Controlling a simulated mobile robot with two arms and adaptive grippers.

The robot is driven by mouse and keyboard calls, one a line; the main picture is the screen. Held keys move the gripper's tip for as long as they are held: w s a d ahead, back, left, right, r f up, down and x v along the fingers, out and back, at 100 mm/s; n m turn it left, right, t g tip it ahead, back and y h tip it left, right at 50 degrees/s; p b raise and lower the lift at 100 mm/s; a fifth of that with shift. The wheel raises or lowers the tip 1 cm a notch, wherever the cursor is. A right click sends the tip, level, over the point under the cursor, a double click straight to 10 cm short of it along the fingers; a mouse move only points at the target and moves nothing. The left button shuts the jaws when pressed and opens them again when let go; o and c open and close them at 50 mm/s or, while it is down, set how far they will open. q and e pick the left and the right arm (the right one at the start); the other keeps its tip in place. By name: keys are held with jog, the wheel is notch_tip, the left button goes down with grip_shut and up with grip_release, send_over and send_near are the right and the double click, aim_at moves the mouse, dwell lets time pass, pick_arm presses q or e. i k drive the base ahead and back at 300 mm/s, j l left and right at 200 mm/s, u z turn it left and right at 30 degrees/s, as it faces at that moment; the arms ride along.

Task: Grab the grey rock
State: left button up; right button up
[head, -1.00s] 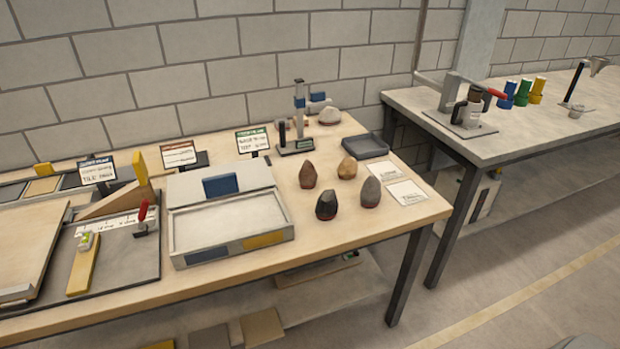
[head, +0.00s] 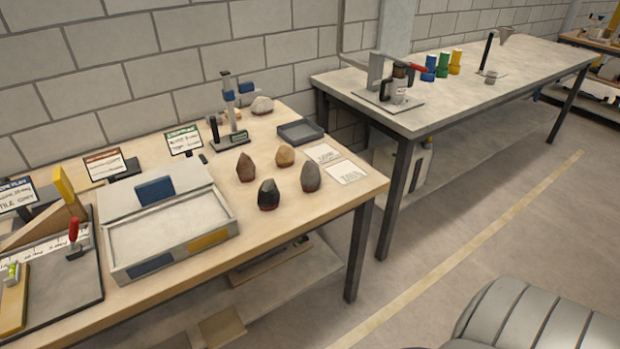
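The grey rock (head: 311,177) stands upright near the right end of the wooden table. It is egg-shaped with a dull red base. A black rock (head: 268,195) is to its left, a brown rock (head: 246,168) further left and back, and a tan rock (head: 285,156) behind it. Neither of my grippers is in view, and nothing is touching the rocks.
A sand tray (head: 170,228) is left of the rocks on the wooden table (head: 285,238). White cards (head: 348,173) lie just right of the grey rock. A dark shallow tray (head: 301,132) and a measuring stand (head: 230,115) are behind. A second table (head: 455,95) stands beyond a gap.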

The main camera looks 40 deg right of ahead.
aim_at(310, 176)
jog(key=z, duration=1.25)
